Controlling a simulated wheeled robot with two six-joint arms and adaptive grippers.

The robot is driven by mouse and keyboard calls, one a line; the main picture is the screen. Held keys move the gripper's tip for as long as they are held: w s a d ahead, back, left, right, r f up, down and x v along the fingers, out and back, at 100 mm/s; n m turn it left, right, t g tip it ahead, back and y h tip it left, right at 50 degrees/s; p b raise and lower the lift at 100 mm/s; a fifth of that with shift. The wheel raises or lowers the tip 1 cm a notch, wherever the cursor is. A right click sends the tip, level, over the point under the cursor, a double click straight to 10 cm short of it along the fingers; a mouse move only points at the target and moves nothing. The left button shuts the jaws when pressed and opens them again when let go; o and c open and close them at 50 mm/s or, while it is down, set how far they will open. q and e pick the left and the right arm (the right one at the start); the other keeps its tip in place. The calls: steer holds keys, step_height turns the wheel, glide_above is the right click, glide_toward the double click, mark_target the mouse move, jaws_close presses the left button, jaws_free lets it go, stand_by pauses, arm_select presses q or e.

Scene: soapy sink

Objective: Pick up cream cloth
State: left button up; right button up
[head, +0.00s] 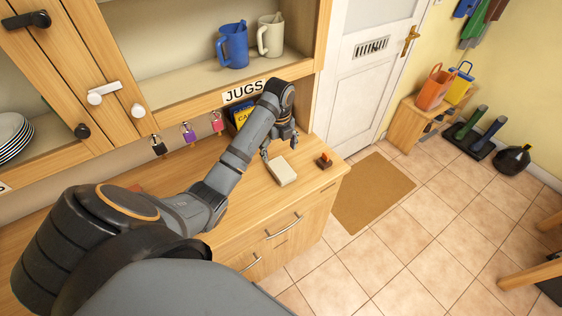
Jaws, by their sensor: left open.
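The cream cloth (281,171) is a small folded block lying on the wooden counter, near its right end. My left arm reaches in from the left across the counter. My left gripper (280,147) points down just above and behind the cloth, with its fingers apart and nothing between them. One finger is close to the cloth's left far corner; I cannot tell whether it touches. My right gripper is not in view.
A small brown item with an orange top (324,161) stands right of the cloth. A blue and yellow box (241,113) stands behind my arm. The cabinet above holds a blue jug (233,47) and a cream jug (271,36). The counter edge is close in front.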

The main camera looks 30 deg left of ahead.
arm_select(q)
steer(key=b, duration=0.3)
glide_above(281, 168)
steer(key=f, duration=0.4)
steer(key=shift+s+f, duration=0.1)
steer(key=shift+s, duration=0.25)
steer(key=shift+w+a+f, duration=0.1)
steer(key=shift+w+f, duration=0.05)
steer(key=shift+f, duration=0.15)
steer(key=shift+w, duration=0.1)
step_height(281, 168, down, 4)
steer(key=b, duration=0.4)
steer(key=shift+r, duration=0.2)
steer(key=shift+w+f+p, duration=0.1)
steer(key=shift+f+p, duration=0.25)
steer(key=shift+p, duration=0.15)
steer(key=shift+w+f, duration=0.1)
steer(key=shift+f, duration=0.2)
steer(key=shift+r, duration=0.15)
steer(key=shift+c, duration=1.3)
steer(key=c, duration=0.9)
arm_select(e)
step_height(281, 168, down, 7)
